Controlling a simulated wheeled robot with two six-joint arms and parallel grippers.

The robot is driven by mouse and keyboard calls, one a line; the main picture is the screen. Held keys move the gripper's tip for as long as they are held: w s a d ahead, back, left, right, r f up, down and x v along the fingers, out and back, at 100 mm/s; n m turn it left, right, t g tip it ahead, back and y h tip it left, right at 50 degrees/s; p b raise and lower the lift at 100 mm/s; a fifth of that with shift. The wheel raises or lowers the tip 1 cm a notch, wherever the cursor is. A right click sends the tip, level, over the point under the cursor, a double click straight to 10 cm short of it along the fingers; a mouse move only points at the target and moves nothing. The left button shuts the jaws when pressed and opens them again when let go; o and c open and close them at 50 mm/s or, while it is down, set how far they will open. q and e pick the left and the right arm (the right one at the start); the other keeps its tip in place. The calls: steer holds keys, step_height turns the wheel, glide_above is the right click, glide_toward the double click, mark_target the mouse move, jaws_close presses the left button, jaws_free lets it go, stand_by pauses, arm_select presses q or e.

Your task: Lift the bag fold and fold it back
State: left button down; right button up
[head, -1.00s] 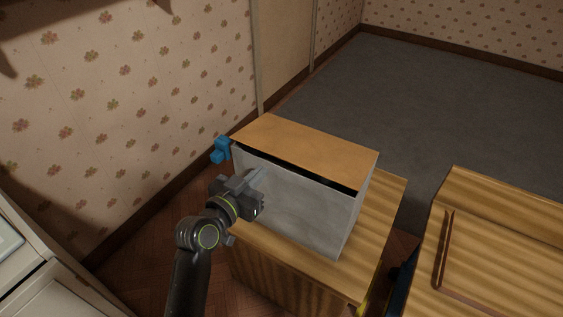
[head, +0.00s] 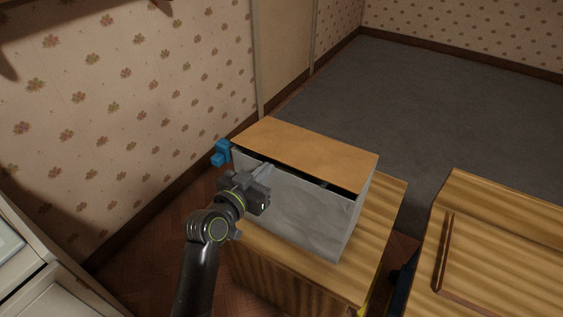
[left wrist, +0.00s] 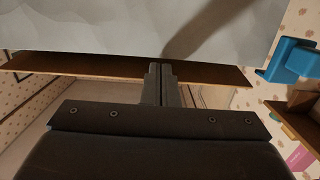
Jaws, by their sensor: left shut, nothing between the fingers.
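The bag is a grey box-like body (head: 305,215) with an orange-brown top fold (head: 305,150), standing on a striped wooden stand. A dark gap shows under the fold's near edge. My left gripper (head: 266,169) is shut and empty, its fingertips by that gap at the upper left of the grey front. Whether the tips touch the fold I cannot tell. In the left wrist view the shut fingers (left wrist: 160,70) reach across a brown strip, likely the fold's edge, towards the pale grey face (left wrist: 110,25). My right gripper is not in view.
The wooden stand (head: 375,225) has a little bare top at the right. A blue object (head: 221,153) is beside the bag's left end. A second wooden piece (head: 505,240) stands at the right across a narrow gap. The flowered wall is at the left; grey carpet lies clear behind.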

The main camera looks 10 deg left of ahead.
arm_select(q)
steer(key=shift+w+d, duration=0.1)
steer(key=shift+w, duration=0.1)
stand_by(0.3)
steer(key=shift+w+d, duration=0.1)
steer(key=shift+w, duration=0.25)
stand_by(0.7)
steer(key=shift+r+p, duration=1.7)
steer(key=shift+r, duration=0.1)
stand_by(0.4)
steer(key=shift+r, duration=0.25)
stand_by(0.4)
steer(key=shift+p+v, duration=0.8)
steer(key=shift+v, duration=2.05)
steer(key=shift+r, duration=0.15)
